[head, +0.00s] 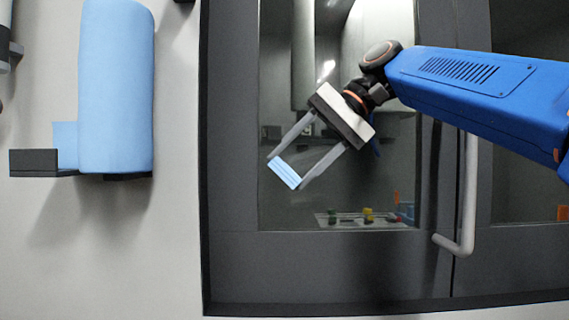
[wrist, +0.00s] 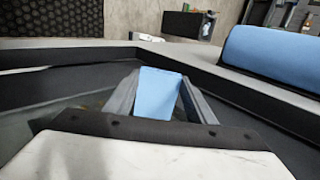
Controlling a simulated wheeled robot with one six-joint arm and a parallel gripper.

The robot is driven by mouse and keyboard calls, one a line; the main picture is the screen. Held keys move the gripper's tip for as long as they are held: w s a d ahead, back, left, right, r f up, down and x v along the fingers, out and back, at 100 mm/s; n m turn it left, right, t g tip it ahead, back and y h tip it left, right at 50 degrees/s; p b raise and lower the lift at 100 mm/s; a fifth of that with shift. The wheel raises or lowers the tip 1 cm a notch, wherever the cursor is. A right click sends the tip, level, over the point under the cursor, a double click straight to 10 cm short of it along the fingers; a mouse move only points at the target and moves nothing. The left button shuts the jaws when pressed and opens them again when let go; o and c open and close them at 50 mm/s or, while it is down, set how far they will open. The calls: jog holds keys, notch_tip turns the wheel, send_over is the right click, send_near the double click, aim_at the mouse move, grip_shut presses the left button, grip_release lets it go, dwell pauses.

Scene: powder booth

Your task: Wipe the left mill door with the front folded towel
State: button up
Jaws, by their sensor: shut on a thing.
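My gripper (head: 285,173) is shut on a small folded blue towel (head: 286,174), held between its two fingertips. The towel also shows between the fingers in the wrist view (wrist: 158,93). The left mill door (head: 232,170) has a dark grey frame around a glass pane (head: 290,208). In the head view the gripper and towel are in front of the lower left part of this pane. I cannot tell whether the towel touches the glass.
A large blue roll (head: 116,85) hangs on the wall at the left, above a dark bracket (head: 33,162). A pale door handle (head: 469,195) stands out right of the pane. Small coloured items (head: 368,214) on a tray show behind the glass.

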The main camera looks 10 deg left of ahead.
jog(key=shift+w+d, duration=1.45)
jog(key=shift+d, duration=3.9)
jog(key=shift+s+a+r, duration=0.2)
jog(key=shift+s+a, duration=0.2)
jog(key=shift+a, duration=1.35)
jog(key=shift+s+a+r, duration=0.25)
jog(key=shift+s+a, duration=0.2)
jog(key=shift+a, duration=1.35)
jog(key=shift+s+a+r, duration=0.2)
jog(key=shift+s+a, duration=0.2)
jog(key=shift+a, duration=1.35)
jog(key=shift+s+a, duration=0.25)
jog(key=shift+a, duration=0.6)
jog(key=shift+s+a, duration=0.2)
jog(key=shift+a, duration=0.6)
jog(key=shift+s, duration=0.1)
jog(key=shift+s+d, duration=0.2)
jog(key=shift+s, duration=0.75)
jog(key=shift+s+d, duration=0.25)
jog(key=shift+s, duration=0.75)
jog(key=shift+s+d, duration=0.2)
jog(key=shift+s, duration=0.75)
jog(key=shift+s, duration=0.1)
